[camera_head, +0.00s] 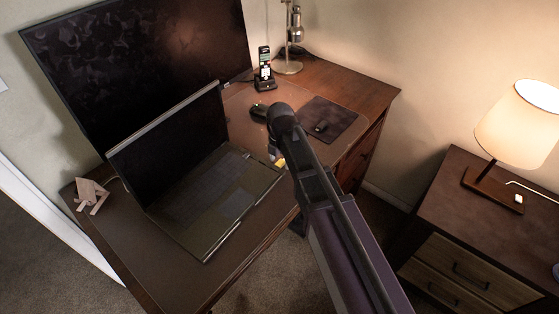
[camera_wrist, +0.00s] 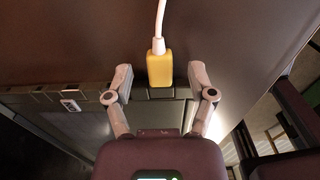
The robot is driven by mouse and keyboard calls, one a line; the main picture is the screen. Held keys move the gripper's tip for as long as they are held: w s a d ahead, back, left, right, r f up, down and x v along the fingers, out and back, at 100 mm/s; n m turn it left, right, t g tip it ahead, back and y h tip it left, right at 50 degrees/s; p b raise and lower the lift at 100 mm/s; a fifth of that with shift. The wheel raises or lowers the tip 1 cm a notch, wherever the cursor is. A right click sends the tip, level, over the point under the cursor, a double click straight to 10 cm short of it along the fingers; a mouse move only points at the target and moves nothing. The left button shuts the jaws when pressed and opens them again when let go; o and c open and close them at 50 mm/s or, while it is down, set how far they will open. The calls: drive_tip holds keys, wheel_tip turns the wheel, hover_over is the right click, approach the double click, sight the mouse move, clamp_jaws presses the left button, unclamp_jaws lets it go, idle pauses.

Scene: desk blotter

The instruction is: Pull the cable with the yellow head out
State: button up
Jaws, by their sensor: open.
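The yellow head (camera_wrist: 159,69) is a small block with a white cable (camera_wrist: 161,18) running up from it in the wrist view. Its lower end meets a dark edge with port-like slots; it seems plugged in there. My gripper (camera_wrist: 160,75) is open, one finger on each side of the head, with a gap on both sides. In the head view a small yellow patch (camera_head: 280,163) shows beside my arm, at the right edge of the open laptop (camera_head: 195,200). My arm hides most of the area around it, and the fingers are hard to make out there.
The laptop stands on a brown desk blotter (camera_head: 165,262) before a large monitor (camera_head: 130,60). A phone (camera_head: 264,70), a lamp (camera_head: 296,30) and a dark pad (camera_head: 330,115) lie beyond my arm. A wooden figure (camera_head: 91,196) stands at left. A nightstand (camera_head: 470,215) is at right.

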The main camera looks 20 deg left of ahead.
idle(0.3)
clamp_jaws()
drive_tip(key=shift+w+d, duration=0.1)
drive_tip(key=shift+w, duration=0.2)
drive_tip(key=shift+w+d, duration=0.25)
drive_tip(key=shift+w, duration=0.45)
drive_tip(key=shift+w+d, duration=0.2)
drive_tip(key=shift+w, duration=0.45)
drive_tip(key=shift+w+d, duration=0.25)
drive_tip(key=shift+w, duration=0.45)
drive_tip(key=shift+w+d, duration=0.2)
drive_tip(key=shift+w, duration=0.4)
drive_tip(key=shift+r+p, duration=2)
drive_tip(key=shift+p, duration=0.05)
